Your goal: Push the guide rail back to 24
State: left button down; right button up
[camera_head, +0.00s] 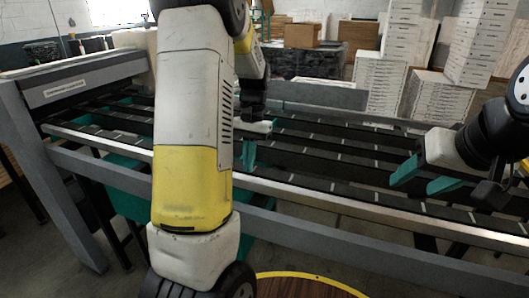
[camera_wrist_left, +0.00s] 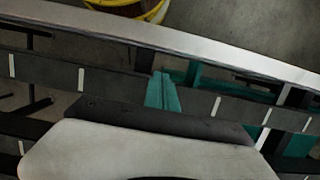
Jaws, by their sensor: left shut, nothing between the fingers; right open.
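A conveyor with several dark belts carrying white marks (camera_head: 330,158) runs across the head view. A long silver rail (camera_head: 330,203) lies along its near side and also crosses the top of the left wrist view (camera_wrist_left: 190,45). A grey panel (camera_head: 318,95) stands along the far side. I cannot tell which of these is the guide rail, and no number 24 is readable. My left gripper (camera_head: 249,153) is shut and empty, its teal fingers pointing down over the belts; they also show in the left wrist view (camera_wrist_left: 163,92). My right gripper (camera_head: 424,179) is open and empty above the belts at right.
A grey frame with a label (camera_head: 80,85) spans the conveyor's left end. Stacks of white boxes (camera_head: 378,85) and brown cartons (camera_head: 302,35) stand behind. A round yellow-rimmed thing (camera_head: 310,280) is on the near side. My left arm hides part of the conveyor.

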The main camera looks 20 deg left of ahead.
pick_arm(q)
jog(key=shift+w+r, duration=0.55)
jog(key=shift+w, duration=0.25)
jog(key=s+v, duration=0.1)
jog(key=v, duration=0.8)
jog(key=s+d+r+t+h, duration=0.1)
jog(key=s+d+t, duration=0.3)
jog(key=s, duration=0.6)
jog(key=s+d+r+t+h, duration=0.1)
jog(key=s+d+r+t, duration=0.2)
jog(key=s, duration=0.6)
jog(key=shift+s+d+r+t, duration=0.25)
jog(key=shift+s+d+t, duration=0.15)
jog(key=shift+d+t, duration=0.8)
jog(key=shift+d, duration=0.15)
